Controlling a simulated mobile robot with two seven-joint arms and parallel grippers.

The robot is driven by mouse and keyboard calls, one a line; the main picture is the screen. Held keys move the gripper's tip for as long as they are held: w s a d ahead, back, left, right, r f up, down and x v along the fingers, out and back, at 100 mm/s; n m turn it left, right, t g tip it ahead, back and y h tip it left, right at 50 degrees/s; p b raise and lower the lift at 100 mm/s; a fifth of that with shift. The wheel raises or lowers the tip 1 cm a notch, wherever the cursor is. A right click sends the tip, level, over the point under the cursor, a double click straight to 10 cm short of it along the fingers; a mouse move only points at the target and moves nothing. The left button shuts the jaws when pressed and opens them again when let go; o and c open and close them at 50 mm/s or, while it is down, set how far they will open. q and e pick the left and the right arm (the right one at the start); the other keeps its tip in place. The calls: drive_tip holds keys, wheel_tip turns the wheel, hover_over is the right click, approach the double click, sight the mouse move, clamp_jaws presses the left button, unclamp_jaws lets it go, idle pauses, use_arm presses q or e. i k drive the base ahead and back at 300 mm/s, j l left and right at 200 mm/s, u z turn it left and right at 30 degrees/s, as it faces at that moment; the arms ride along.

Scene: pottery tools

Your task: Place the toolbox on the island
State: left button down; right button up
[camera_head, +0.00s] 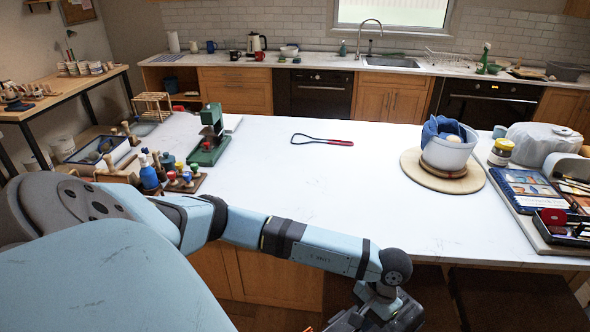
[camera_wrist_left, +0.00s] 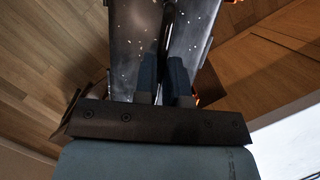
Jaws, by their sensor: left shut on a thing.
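The island (camera_head: 330,200) is the large white marble-topped counter across the middle of the head view. My left arm reaches along its near edge, and my left gripper (camera_head: 378,312) is at the bottom of the head view, in front of that edge. Its fingertips are out of that frame. In the left wrist view my left gripper (camera_wrist_left: 165,72) is shut on a thin dark bar, the handle of the toolbox. The toolbox (camera_wrist_left: 130,45) shows there as speckled dark grey panels with orange bits at its sides. Most of it is hidden. My right gripper is not in view.
The island's middle front is clear. A red-and-black wire loop tool (camera_head: 322,140) lies farther back. A pottery wheel with a white basin (camera_head: 445,154) and books (camera_head: 527,190) stand right. A green press (camera_head: 211,140) and small bottles (camera_head: 150,175) stand left.

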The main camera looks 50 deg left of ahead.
sight(294, 167)
drive_tip(key=k+j, duration=0.35)
drive_tip(key=j, duration=0.2)
drive_tip(key=k+j+z, duration=0.1)
drive_tip(key=k+j, duration=0.25)
drive_tip(key=j, duration=0.2)
drive_tip(key=k+j, duration=0.35)
drive_tip(key=j, duration=0.2)
